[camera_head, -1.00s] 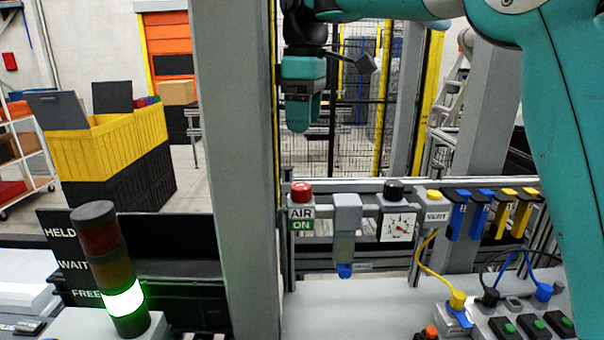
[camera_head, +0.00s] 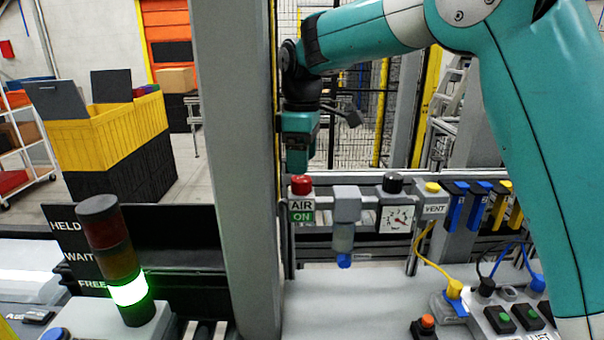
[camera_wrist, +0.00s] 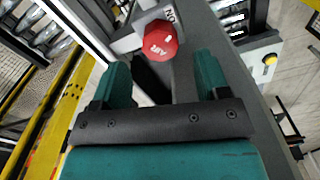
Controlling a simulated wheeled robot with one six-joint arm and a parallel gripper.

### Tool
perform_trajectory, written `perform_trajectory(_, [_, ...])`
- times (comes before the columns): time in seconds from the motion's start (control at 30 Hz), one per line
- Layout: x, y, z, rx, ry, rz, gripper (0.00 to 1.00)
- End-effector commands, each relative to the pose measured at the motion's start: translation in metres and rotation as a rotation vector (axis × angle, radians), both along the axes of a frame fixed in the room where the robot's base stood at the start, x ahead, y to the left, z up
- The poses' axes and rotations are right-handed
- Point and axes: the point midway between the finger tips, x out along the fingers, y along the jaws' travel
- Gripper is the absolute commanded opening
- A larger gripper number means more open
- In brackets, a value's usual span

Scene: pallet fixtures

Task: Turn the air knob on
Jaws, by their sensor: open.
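The red air knob (camera_head: 301,185) sits on top of a grey block with an "AIR ON" label (camera_head: 302,210), on the rail beside the grey post. In the wrist view the red knob (camera_wrist: 160,41) shows its top face with "AIR" lettering, just beyond the fingertips and between them. My gripper (camera_head: 299,168) points down, directly above the knob in the head view. In the wrist view my gripper (camera_wrist: 161,70) is open, with one teal finger to each side and nothing between them. Whether a finger touches the knob I cannot tell.
A grey post (camera_head: 232,150) stands close left of the knob. To its right along the rail are a regulator (camera_head: 346,205), a gauge (camera_head: 397,219) with a black knob, and a yellow-topped VENT valve (camera_head: 432,188).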

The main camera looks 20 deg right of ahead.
Motion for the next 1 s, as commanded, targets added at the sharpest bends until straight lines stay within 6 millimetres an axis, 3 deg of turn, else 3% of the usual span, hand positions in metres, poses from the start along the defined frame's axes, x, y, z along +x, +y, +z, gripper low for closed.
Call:
perform_trajectory(0.1, [-0.001,0.0,-0.02,-0.001,0.004,0.0,0.69])
perform_trajectory(0.3, [0.0,0.0,-0.041,0.0,0.001,0.0,0.69])
perform_trajectory(0.63, [0.0,0.0,-0.046,0.0,0.0,0.0,0.69])
perform_trajectory(0.67, [0.0,0.0,-0.046,0.0,0.0,0.0,0.66])
perform_trajectory(0.87, [0.0,0.0,-0.046,0.0,0.0,0.0,0.2])
perform_trajectory(1.0, [0.0,0.0,-0.045,0.0,0.0,0.013,0.19])
